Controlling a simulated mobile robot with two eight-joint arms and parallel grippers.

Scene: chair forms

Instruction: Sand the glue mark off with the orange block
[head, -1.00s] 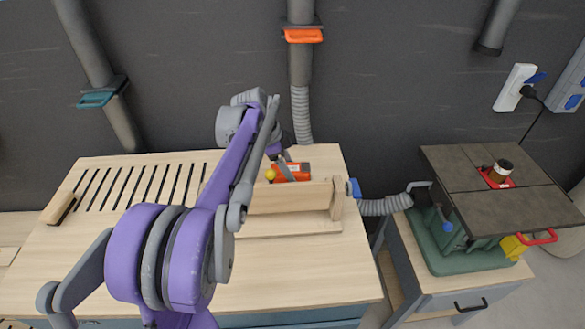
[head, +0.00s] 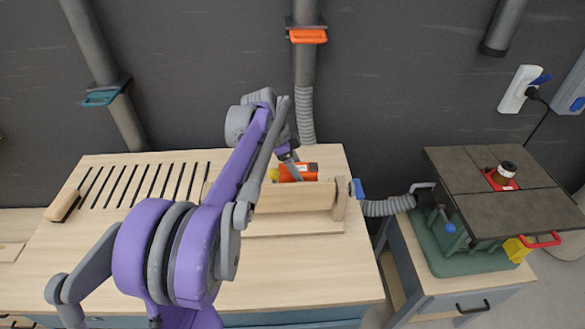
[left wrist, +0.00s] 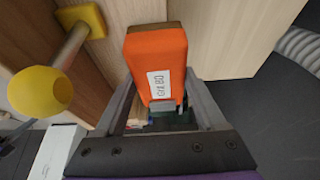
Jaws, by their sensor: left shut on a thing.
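The orange block (head: 306,172) is behind the light wooden board on the bench in the head view. My left gripper (head: 294,170) is at the block, its fingers pointing down. In the left wrist view the orange block (left wrist: 155,58), with a white "Grit 80" label, sits between the two fingers of my left gripper (left wrist: 160,98), which is shut on it. I cannot make out a glue mark; the board and my arm hide part of the bench. My right gripper is not in view.
Beside the block is a yellow knob (left wrist: 38,92) on a rod, with a yellow pad (left wrist: 88,20) behind it. The upright board (head: 295,198) stands in front. A wooden-backed brush (head: 62,206) lies at left by the slots. The bench front (head: 300,270) is clear.

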